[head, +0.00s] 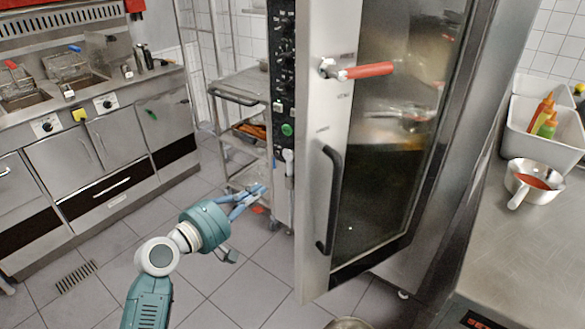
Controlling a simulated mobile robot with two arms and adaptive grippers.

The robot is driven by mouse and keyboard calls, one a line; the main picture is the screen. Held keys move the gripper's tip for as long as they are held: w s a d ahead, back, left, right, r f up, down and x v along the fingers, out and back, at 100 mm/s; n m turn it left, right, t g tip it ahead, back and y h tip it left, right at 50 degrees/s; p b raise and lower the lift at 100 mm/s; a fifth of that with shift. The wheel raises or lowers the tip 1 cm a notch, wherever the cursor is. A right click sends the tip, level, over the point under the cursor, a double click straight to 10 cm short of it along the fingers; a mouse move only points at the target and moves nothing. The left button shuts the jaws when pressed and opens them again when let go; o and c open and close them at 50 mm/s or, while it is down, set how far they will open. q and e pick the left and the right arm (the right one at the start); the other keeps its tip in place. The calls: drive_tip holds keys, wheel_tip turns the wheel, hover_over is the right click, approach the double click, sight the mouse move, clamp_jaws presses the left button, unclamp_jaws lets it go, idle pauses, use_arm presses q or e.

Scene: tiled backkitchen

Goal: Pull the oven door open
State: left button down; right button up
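The tall oven's door (314,180) has a steel frame, a dark glass pane (385,170), a red lever handle (368,70) near the top and a black vertical grip (330,200) lower down. The door appears ajar, its left edge standing out from the oven body. The knob panel (283,70) shows left of the door. My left gripper (248,222) is open and empty, left of the black grip and apart from the door. Its fingers are spread, one upper and one lower. My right gripper is not in view.
A steel counter (530,250) with a saucepan (533,183) and a white bin (555,140) of sauce bottles stands at right. Fryers (50,100) line the left. The tiled floor at lower left is mostly clear.

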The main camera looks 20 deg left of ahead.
use_arm(q)
drive_tip(key=w+d+r+n+h+p, duration=0.1)
drive_tip(key=w+d+r+p, duration=0.3)
drive_tip(key=w+d, duration=0.1)
drive_tip(key=shift+w+d+t+h, duration=0.3)
drive_tip(key=shift+d+h, duration=0.1)
drive_tip(key=shift+d, duration=0.25)
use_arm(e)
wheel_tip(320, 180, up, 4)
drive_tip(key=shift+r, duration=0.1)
